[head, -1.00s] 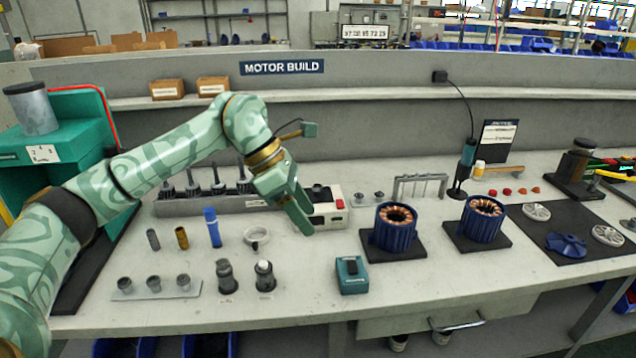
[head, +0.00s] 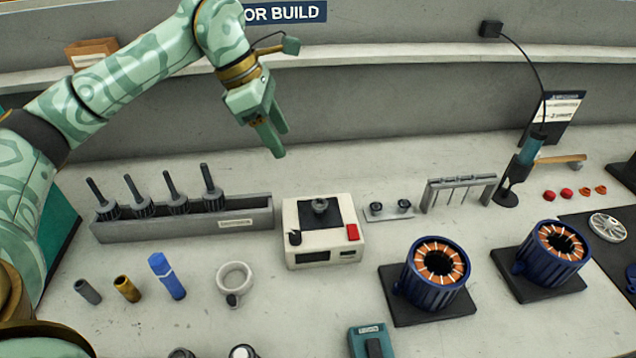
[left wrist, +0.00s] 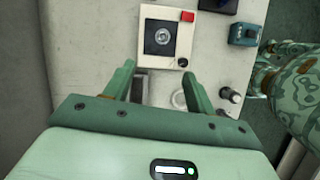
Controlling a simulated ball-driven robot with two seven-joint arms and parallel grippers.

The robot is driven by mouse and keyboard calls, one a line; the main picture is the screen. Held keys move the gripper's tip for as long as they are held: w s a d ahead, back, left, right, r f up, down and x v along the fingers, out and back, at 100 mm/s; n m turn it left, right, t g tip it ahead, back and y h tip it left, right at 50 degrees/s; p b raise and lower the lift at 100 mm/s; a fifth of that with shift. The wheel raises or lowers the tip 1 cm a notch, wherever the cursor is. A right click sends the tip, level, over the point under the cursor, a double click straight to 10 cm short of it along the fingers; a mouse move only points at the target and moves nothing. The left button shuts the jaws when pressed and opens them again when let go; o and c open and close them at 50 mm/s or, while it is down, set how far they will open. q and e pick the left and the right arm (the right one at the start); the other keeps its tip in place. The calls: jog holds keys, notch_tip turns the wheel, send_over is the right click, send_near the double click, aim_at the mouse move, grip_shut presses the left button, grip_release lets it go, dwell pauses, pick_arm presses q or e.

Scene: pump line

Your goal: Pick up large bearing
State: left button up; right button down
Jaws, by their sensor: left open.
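The large bearing (head: 320,205) appears to be the dark grey ring on the black top plate of the white heater-like unit (head: 293,262). In the left wrist view the ring (left wrist: 163,36) sits on the unit's dark square plate, beyond the fingertips. My left gripper (head: 278,142) is open and empty, its fingers pointing down. In the head view it shows above and to the left of the white unit, apart from the ring. In the left wrist view its fingers (left wrist: 160,80) are spread wide. My right gripper is not in view.
A grey rack (head: 180,228) of upright rotors stands left of the unit. Two small bearings on a plate (head: 390,213) and a slotted stand (head: 458,193) are to its right. Two blue stators (head: 436,275) stand further right.

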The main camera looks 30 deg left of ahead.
pick_arm(q)
jog(key=b, duration=0.4)
send_near(320, 205)
jog(key=f, duration=0.1)
jog(key=b+x, duration=0.2)
jog(key=x, duration=0.4)
jog(key=shift+d, duration=0.1)
jog(key=shift+w+d+f, duration=0.1)
jog(key=shift+w+f, duration=0.05)
jog(key=shift+f, duration=0.05)
jog(key=shift+r, duration=0.15)
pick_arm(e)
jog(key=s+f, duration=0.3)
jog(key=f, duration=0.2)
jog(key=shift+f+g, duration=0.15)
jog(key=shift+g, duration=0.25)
pick_arm(q)
jog(key=c, duration=0.9)
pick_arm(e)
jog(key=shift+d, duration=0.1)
